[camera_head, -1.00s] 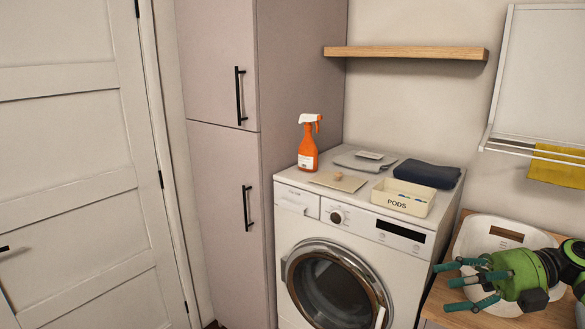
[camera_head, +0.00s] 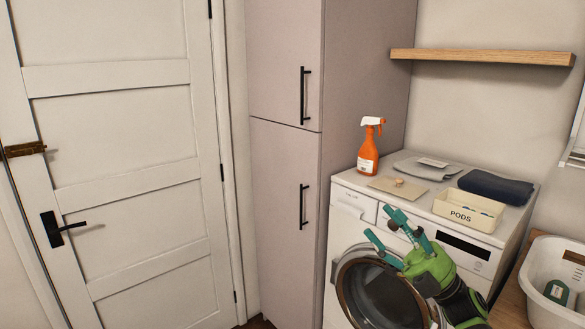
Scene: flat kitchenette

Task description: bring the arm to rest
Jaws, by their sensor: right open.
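My right gripper (camera_head: 392,236), green with teal fingers, is in front of the washing machine (camera_head: 345,225). Its fingers are spread and empty, pointing up and to the left. It covers part of the machine's front and of the round door (camera_head: 352,290). The gripper's arm comes in from the lower right. My left gripper is not in view.
On the washer top are an orange spray bottle (camera_head: 368,150), a PODS box (camera_head: 467,209), a dark folded cloth (camera_head: 496,187) and a grey cloth (camera_head: 425,169). A white basin (camera_head: 550,255) stands at right. A tall cabinet (camera_head: 285,170) and a closed door (camera_head: 130,130) are left.

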